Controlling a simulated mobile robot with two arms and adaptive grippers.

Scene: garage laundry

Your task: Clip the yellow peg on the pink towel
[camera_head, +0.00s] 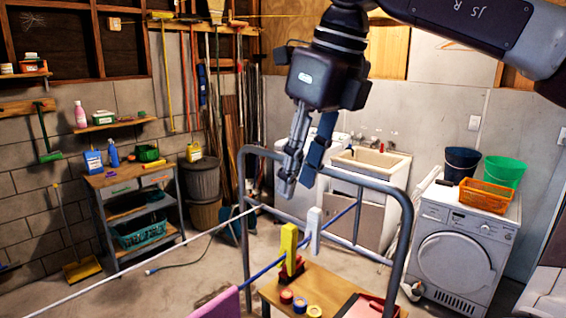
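A yellow peg (289,243) stands upright on the blue line (262,270) near the bottom centre. A white peg (312,230) is on the same line just to its right. The pink towel (219,303) shows at the bottom edge, left of the yellow peg, and most of it is out of frame. My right gripper (298,186) comes down from the top and points downward above the two pegs. Its two fingers are apart with nothing between them. My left gripper is not in view.
A grey tubular frame (249,220) carries the lines. A wooden table (330,287) below holds several tape rolls (299,305). A washing machine (455,262) with an orange basket (486,196) is at the right. A shelf cart (125,180) stands at the left.

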